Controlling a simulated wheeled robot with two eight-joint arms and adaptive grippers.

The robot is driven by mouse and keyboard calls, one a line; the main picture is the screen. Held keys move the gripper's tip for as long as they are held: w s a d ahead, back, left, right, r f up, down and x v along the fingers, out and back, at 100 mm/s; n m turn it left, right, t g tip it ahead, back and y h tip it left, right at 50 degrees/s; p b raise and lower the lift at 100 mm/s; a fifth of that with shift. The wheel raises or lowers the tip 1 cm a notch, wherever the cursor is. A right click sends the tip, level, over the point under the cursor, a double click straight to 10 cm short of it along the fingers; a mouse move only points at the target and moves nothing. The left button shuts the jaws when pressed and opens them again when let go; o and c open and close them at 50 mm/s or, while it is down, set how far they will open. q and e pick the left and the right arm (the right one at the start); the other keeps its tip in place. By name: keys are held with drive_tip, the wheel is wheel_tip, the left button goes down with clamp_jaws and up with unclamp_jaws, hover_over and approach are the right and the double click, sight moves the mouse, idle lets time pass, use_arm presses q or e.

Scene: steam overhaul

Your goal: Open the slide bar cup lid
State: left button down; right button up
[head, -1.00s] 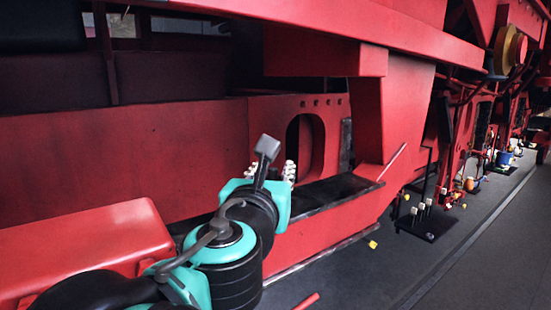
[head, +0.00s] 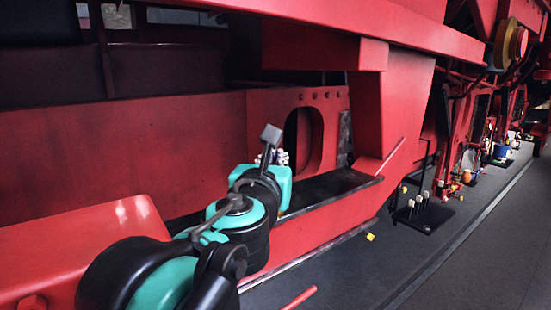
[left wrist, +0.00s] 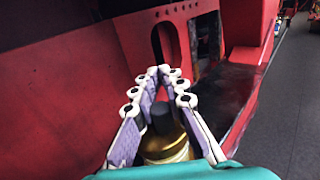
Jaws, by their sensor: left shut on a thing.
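A brass cup (left wrist: 165,148) with a dark cap-like lid (left wrist: 162,121) shows in the left wrist view, between the fingers of my left gripper (left wrist: 160,76). The fingers have pale purple pads and white knuckles. They close around the sides of the dark top, with their tips meeting beyond it. The lower part of the cup is hidden by the gripper's body. In the head view my left gripper (head: 282,157) is over the red frame, mostly hidden behind its own turquoise housing, and the cup cannot be seen there. My right gripper is not in view.
A red frame plate with an oval opening (head: 304,140) stands just beyond the gripper. A dark recessed ledge (head: 335,188) runs along the red beam. A black stand (head: 425,217) with pale-topped rods is on the grey floor (head: 400,262), which is open at the right.

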use_arm(q)
drive_tip(key=w+n+g+p, duration=0.1)
drive_tip(key=n+g+p, duration=0.1)
drive_tip(key=p, duration=0.1)
drive_tip(key=w+a+n+g+p, duration=0.1)
drive_tip(key=n+g+p, duration=0.1)
drive_tip(key=g+p, duration=0.1)
drive_tip(key=a+n+g+h+p, duration=0.1)
drive_tip(key=g+p, duration=0.1)
drive_tip(key=p, duration=0.1)
drive_tip(key=shift+w+r+n+g, duration=0.3)
drive_tip(key=shift+w+r+n, duration=0.05)
drive_tip(key=shift+w+n, duration=0.05)
drive_tip(key=shift+w+a+f+n+g+h, duration=0.1)
drive_tip(key=shift+w+f+n+g+h, duration=0.15)
drive_tip(key=shift+g, duration=0.25)
drive_tip(key=shift+w+a+f+n+g+h, duration=0.1)
drive_tip(key=shift+n+g+h, duration=0.25)
drive_tip(key=shift+g, duration=0.15)
drive_tip(key=shift+w+a+f+n+g+h, duration=0.1)
drive_tip(key=shift+w+f+n+g+h, duration=0.1)
drive_tip(key=shift+n+g+h, duration=0.3)
drive_tip(key=shift+w+a+f+n+g+h, duration=0.1)
drive_tip(key=shift+f+n+g+h, duration=0.15)
drive_tip(key=shift+g, duration=0.45)
drive_tip(key=shift+w+f+n+g+h, duration=0.15)
drive_tip(key=shift+f+n+g+h, duration=0.2)
drive_tip(key=shift+n+g+h, duration=0.45)
drive_tip(key=c, duration=1.6)
unclamp_jaws()
